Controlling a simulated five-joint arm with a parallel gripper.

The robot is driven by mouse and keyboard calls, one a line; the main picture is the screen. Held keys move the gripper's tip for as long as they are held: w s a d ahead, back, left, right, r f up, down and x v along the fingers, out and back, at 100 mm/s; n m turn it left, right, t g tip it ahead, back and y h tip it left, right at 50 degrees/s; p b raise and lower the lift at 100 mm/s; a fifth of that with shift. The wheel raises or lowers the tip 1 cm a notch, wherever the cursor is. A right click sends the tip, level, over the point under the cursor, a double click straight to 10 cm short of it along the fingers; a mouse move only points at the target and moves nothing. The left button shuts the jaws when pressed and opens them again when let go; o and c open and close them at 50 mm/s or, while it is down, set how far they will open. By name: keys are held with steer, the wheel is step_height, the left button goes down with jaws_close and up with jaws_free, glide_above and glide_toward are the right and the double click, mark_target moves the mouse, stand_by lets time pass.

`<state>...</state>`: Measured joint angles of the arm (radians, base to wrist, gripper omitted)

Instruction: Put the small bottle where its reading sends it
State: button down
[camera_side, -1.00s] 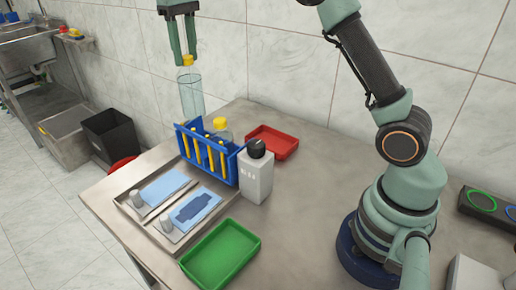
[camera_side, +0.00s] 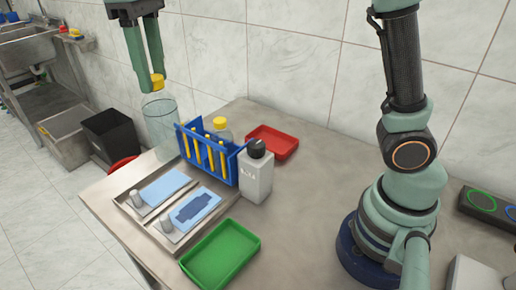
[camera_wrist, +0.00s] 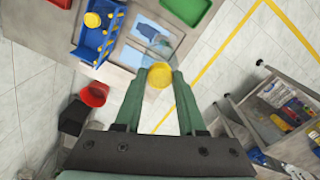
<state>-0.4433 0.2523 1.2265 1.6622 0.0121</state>
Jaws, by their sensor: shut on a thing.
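My gripper (camera_side: 156,86) is shut on the yellow cap (camera_side: 157,80) of a clear, see-through bottle (camera_side: 160,122), which hangs below it, slightly tilted, at the left of the blue rack. In the wrist view the yellow cap (camera_wrist: 159,75) sits between my fingertips; the clear body is hard to make out.
A blue rack (camera_side: 232,170) holds several yellow sticks. A green tray (camera_side: 221,253) lies in front, a red tray (camera_side: 272,141) behind. A metal tray (camera_side: 166,231) holds blue cards. A black bin (camera_side: 110,135) and red bin (camera_wrist: 95,94) stand beyond the table. A ringed dark device (camera_side: 488,206) sits at right.

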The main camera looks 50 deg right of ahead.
steer(key=s+a+n, duration=0.3)
steer(key=s+a, duration=0.3)
steer(key=s, duration=0.6)
step_height(320, 180, down, 20)
steer(key=shift+r+n, duration=0.2)
steer(key=shift+n, duration=0.1)
steer(key=shift+s+f, duration=0.1)
steer(key=shift+f, duration=0.05)
steer(key=c, duration=0.5)
jaws_free()
